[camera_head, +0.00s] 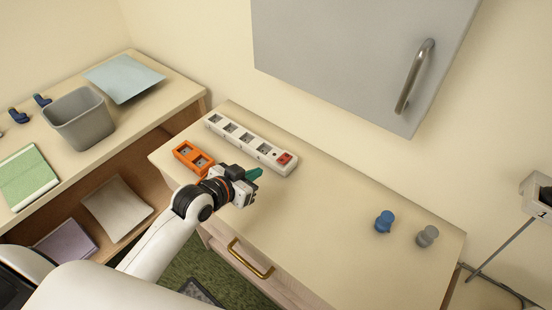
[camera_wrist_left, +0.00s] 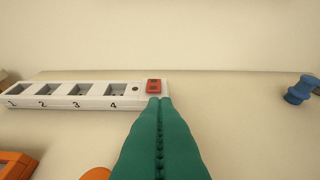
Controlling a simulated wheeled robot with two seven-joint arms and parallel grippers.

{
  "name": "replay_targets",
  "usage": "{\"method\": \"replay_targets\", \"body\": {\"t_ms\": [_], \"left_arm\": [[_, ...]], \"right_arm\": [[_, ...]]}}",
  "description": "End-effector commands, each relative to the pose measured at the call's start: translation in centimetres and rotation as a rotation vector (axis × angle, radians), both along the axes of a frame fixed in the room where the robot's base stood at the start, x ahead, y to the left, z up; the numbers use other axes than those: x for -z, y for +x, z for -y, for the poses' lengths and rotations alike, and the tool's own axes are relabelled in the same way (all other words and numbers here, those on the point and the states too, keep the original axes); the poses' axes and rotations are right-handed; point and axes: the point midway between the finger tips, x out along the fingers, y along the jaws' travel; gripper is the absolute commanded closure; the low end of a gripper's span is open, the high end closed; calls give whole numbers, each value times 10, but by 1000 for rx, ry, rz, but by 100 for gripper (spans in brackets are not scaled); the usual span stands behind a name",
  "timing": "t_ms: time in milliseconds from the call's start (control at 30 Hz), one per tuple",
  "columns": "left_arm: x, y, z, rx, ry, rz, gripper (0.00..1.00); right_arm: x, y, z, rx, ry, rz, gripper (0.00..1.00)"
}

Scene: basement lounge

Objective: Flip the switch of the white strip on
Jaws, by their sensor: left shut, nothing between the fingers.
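The white strip (camera_head: 250,145) lies on the cabinet top near the wall, with a row of dark sockets. Its red switch (camera_head: 284,158) is at the right end. In the left wrist view the white strip (camera_wrist_left: 95,98) spans the left half, with numbered sockets, and the red switch (camera_wrist_left: 153,86) sits just beyond my fingertips. My left gripper (camera_head: 257,173) has green fingers, shut and empty, in front of the strip's right end. In the left wrist view the fingertips (camera_wrist_left: 160,100) overlap the strip's front edge; I cannot tell whether they touch it. My right gripper is not in view.
An orange socket block (camera_head: 193,157) lies left of my gripper. A blue knob-like object (camera_head: 384,221) and a grey one (camera_head: 427,236) stand at the right. A grey wall cabinet (camera_head: 360,60) hangs above. The cabinet top between gripper and blue object is clear.

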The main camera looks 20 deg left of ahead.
Motion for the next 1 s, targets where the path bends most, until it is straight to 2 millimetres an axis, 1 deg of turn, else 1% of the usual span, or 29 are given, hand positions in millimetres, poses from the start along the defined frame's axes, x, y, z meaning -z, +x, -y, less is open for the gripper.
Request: {"method": "replay_targets", "body": {"t_ms": [33,67,167,467,633,767,1000], "left_arm": [[-10,10,-3,2,-10,40,100],[-14,13,-4,3,-17,58,100],[-21,19,-6,4,-28,90,100],[-22,20,-6,3,-31,92,100],[-20,29,-3,2,-33,91,100],[-13,46,4,3,-33,90,100],[3,86,19,3,-33,90,100]], "right_arm": [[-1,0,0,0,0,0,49],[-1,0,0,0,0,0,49],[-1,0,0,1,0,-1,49],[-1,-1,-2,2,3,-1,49],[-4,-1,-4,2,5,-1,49],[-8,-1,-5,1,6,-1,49],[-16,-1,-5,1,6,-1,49]]}}
